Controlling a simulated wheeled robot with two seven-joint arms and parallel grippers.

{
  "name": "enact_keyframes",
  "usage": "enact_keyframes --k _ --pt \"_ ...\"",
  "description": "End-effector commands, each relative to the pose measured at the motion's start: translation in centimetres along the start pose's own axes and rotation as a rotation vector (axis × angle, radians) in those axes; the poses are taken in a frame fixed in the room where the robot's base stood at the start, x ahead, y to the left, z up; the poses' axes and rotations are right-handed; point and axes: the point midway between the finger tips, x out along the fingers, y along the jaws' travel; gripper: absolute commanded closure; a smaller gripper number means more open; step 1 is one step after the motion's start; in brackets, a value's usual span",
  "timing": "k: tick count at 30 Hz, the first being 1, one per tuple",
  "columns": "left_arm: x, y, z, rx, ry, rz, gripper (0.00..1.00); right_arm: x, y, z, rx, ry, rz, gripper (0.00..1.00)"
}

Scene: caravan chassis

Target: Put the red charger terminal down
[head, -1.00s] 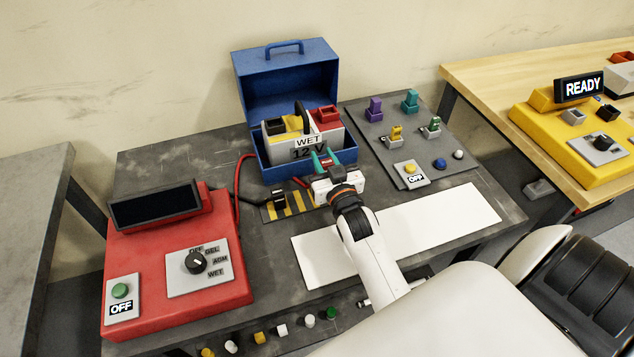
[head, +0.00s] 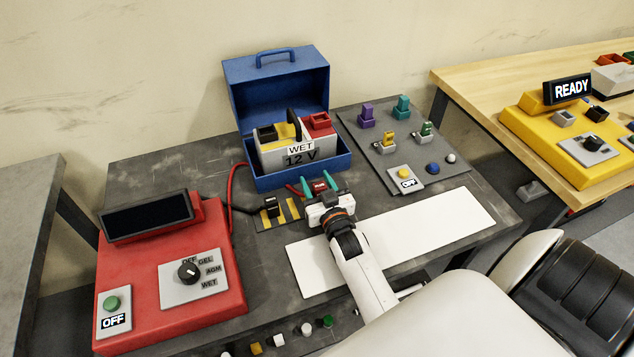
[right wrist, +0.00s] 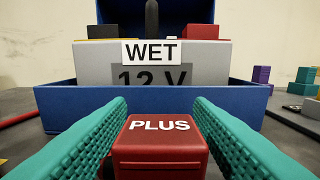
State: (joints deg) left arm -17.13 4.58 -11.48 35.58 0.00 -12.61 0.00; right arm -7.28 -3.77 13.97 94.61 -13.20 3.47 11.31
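The red charger terminal (head: 319,187), marked PLUS, is just in front of the blue battery box and also shows in the right wrist view (right wrist: 160,145). My right gripper (head: 319,184) has its two teal fingers spread on either side of the terminal. In the right wrist view narrow gaps show between the terminal and the fingers (right wrist: 160,110). The terminal's underside is hidden, so its contact with the surface cannot be seen. A black terminal (head: 271,207) sits on a yellow-and-black striped pad (head: 289,211) to the left. My left gripper is not in view.
The blue box (head: 275,90) holds a battery (head: 290,155) labelled WET 12 V. The red charger (head: 170,285) stands at left, its cables running toward the terminals. A grey panel (head: 385,155) with coloured parts lies at right. A white strip (head: 430,228) covers the front of the bench.

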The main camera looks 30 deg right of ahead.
Motion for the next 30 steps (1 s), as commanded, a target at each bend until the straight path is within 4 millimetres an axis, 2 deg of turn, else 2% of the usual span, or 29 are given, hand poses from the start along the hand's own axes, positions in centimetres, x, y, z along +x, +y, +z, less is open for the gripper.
enact_keyframes --k 11,14,24,30 --pt "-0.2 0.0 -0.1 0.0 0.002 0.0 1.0 -0.3 0.0 0.3 0.0 0.001 0.0 0.51" --pt "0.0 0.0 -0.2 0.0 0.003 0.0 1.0 -1.7 0.0 0.1 0.0 0.003 0.0 0.51" --pt "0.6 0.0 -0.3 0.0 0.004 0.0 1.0 -8.9 0.0 0.1 0.0 0.003 0.0 0.51" --pt "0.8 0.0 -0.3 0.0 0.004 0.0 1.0 -11.4 0.0 0.2 0.001 0.001 0.0 0.51"
